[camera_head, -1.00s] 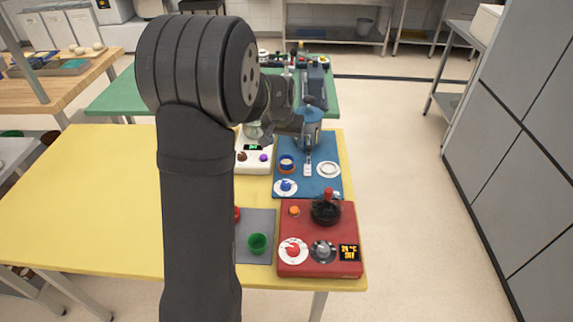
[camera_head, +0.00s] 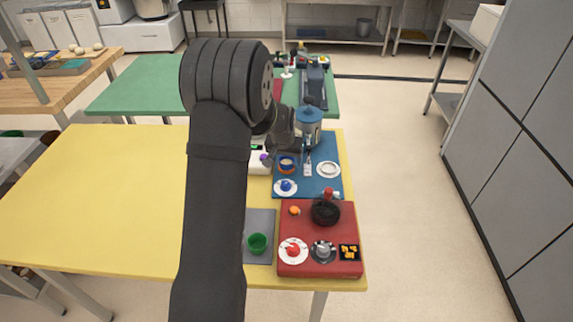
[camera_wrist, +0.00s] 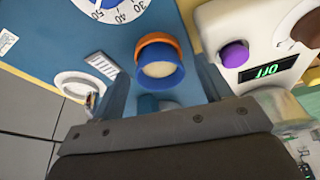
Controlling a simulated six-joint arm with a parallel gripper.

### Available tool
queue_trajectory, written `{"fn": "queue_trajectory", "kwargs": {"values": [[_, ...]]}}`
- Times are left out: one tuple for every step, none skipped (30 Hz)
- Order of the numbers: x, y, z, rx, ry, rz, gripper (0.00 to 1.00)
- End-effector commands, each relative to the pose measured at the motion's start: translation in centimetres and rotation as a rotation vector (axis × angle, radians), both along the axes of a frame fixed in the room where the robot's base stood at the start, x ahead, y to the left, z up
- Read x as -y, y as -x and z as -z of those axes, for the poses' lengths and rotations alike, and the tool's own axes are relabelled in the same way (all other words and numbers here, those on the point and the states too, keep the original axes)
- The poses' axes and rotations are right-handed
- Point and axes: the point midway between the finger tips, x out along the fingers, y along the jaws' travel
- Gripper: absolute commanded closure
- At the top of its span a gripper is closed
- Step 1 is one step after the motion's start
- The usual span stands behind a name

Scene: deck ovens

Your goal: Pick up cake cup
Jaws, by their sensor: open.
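A small round cup (camera_head: 287,163), blue with an orange band and a pale filling, stands on the blue mat (camera_head: 325,187) in the head view. I take it as the cake cup, though no label shows. In the wrist view the cup (camera_wrist: 160,66) is seen from above, upright. My gripper (camera_wrist: 163,84) is open and empty, with one finger on each side of the cup in that picture. I cannot tell how far above the cup the fingertips are. In the head view my arm hides part of the gripper.
A white box (camera_wrist: 258,42) with a purple knob and an OFF display stands right of the cup in the wrist view. A white dial (camera_wrist: 112,6) and a white ring-shaped item (camera_wrist: 82,86) are also near.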

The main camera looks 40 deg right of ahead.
Motion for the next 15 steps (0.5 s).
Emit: {"fn": "queue_trajectory", "kwargs": {"values": [[0.00, 0.00, -0.02, 0.000, 0.000, 0.000, 0.29], [-0.01, 0.00, -0.03, 0.000, 0.000, 0.000, 0.33], [-0.01, 0.00, -0.03, 0.000, 0.000, 0.000, 0.41], [-0.01, 0.00, -0.03, 0.000, 0.000, 0.000, 0.46], [0.00, 0.00, -0.04, 0.000, 0.000, 0.000, 0.52], [-0.01, 0.01, -0.04, 0.000, 0.000, 0.000, 0.60], [-0.01, 0.01, -0.04, 0.000, 0.000, 0.000, 0.66], [-0.01, 0.01, -0.05, 0.000, 0.000, 0.000, 0.72], [-0.01, 0.01, -0.05, 0.000, 0.000, 0.000, 0.76], [-0.01, 0.00, -0.06, 0.000, 0.000, 0.000, 0.77], [-0.01, 0.00, -0.06, 0.000, 0.000, 0.000, 0.77], [-0.01, 0.00, -0.06, 0.000, 0.000, 0.000, 0.77], [-0.01, 0.00, -0.06, 0.000, 0.000, 0.000, 0.77], [-0.01, 0.00, -0.06, 0.000, 0.000, 0.000, 0.77], [0.00, 0.00, -0.08, 0.000, 0.000, 0.000, 0.77]]}}
